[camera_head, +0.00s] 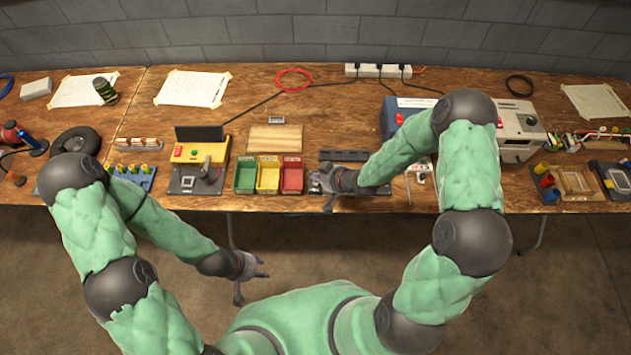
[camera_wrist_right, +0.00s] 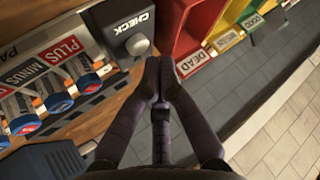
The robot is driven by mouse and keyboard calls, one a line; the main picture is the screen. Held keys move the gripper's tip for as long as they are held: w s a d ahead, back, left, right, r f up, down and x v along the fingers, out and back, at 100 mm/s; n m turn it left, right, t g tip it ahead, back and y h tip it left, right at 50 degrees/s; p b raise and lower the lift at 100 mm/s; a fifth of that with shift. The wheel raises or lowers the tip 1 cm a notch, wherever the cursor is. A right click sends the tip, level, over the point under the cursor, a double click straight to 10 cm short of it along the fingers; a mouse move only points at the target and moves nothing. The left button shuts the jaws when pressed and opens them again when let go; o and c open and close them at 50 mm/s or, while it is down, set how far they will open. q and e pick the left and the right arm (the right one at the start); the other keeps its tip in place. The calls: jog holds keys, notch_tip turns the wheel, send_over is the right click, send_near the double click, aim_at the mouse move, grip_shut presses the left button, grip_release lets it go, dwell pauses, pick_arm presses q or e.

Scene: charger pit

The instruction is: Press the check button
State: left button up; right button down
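The check button (camera_wrist_right: 137,44) is a round grey button on a dark box with a white CHECK label, seen in the right wrist view. In the head view this spot is partly hidden by my right gripper (camera_head: 323,192), right of the red bin. In the wrist view the fingers of my right gripper (camera_wrist_right: 160,90) reach up to just below and right of the button. A small gap seems to show, but contact is hard to judge. My left gripper (camera_head: 251,279) is open and empty, in front of the table.
Green (camera_head: 245,175), yellow (camera_head: 268,176) and red (camera_head: 292,176) bins stand beside the button box. A battery holder (camera_wrist_right: 60,85) marked PLUS and MINUS lies left of the button. A yellow device (camera_head: 200,151) stands left of the bins. The floor before the table is clear.

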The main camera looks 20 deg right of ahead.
aim_at(317, 183)
jog(key=shift+f, duration=0.4)
jog(key=shift+f+b, duration=0.35)
jog(key=shift+b, duration=0.25)
dwell(0.4)
jog(key=shift+r, duration=0.1)
jog(key=shift+r+p, duration=0.65)
jog(key=shift+r, duration=0.1)
jog(key=shift+r+p, duration=2)
jog(key=shift+r, duration=0.5)
